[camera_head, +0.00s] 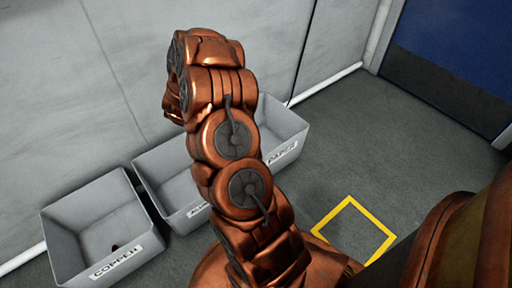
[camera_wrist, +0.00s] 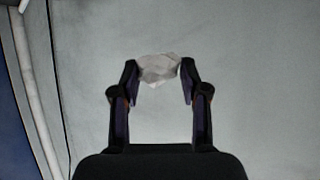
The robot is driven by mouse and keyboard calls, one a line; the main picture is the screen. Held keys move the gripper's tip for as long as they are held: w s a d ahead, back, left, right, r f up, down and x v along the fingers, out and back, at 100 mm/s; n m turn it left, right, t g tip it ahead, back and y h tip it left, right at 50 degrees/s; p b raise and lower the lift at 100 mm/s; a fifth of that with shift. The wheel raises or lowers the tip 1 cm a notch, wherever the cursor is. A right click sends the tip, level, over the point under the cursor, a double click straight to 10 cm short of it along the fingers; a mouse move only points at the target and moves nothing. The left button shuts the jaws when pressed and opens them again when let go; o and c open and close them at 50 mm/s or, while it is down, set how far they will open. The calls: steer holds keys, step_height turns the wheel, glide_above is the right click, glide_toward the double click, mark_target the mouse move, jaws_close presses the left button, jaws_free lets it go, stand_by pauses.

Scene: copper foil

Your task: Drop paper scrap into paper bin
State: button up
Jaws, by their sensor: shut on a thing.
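A crumpled whitish paper scrap (camera_wrist: 158,69) is held between the fingertips of my gripper (camera_wrist: 160,76) in the wrist view. The fingers touch it on both sides, and a pale grey wall fills the view behind it. In the head view, the paper bin (camera_head: 284,128) is a grey open bin with a partly visible label, standing against the wall. My copper-coloured arm covers its left part. The gripper and the scrap are hidden behind my arm in the head view.
A grey bin labelled COPPER (camera_head: 75,213) stands at the left with a small dark piece inside. A middle bin (camera_head: 163,171) stands between, its label mostly hidden by my arm. A yellow square outline (camera_head: 378,212) marks the floor. A blue panel (camera_head: 455,45) stands at upper right.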

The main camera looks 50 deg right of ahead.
steer(key=s+d+f+m+g+h, duration=0.1)
steer(key=s+d+f+m+g, duration=0.25)
steer(key=s+d, duration=0.55)
steer(key=s+d+f+m+g+h, duration=0.2)
steer(key=s+d+f+m+g, duration=0.15)
steer(key=s+d, duration=0.6)
step_height(320, 180, down, 6)
steer(key=w+d+b, duration=0.1)
steer(key=w+b, duration=0.1)
steer(key=b, duration=0.3)
steer(key=shift+r+m+g+b, duration=0.15)
steer(key=shift+m+g+b, duration=0.15)
steer(key=shift+m+b, duration=0.1)
steer(key=o, duration=0.8)
steer(key=shift+c, duration=0.2)
steer(key=shift+r, duration=0.1)
steer(key=v, duration=1.2)
steer(key=shift+d+r, duration=0.1)
steer(key=shift+d, duration=0.05)
